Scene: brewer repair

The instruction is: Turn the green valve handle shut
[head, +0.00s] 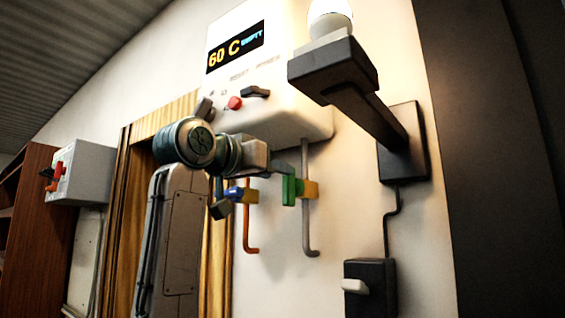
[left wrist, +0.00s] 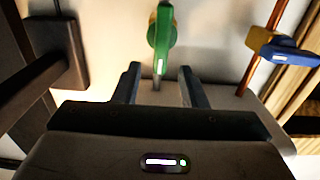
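The green valve handle (head: 289,190) sits on a yellow valve body (head: 309,189) on the grey pipe (head: 306,225) below the white brewer. In the left wrist view the green handle (left wrist: 162,42) runs roughly upright in the picture, centred ahead of my left gripper (left wrist: 158,80). The two dark fingers are apart, with nothing held between them. The handle's lower end shows near the gap between the tips; I cannot tell how far off it is in depth. In the head view my left gripper (head: 282,168) is just above the green handle. My right gripper is not in view.
A blue valve handle (head: 236,194) on an orange pipe (head: 249,235) is close left of the green one. The white brewer (head: 300,115) hangs above, its display reading "60 C" and "EMPTY". A black lamp bracket (head: 365,110) juts out at right. A black switch box (head: 372,275) is below.

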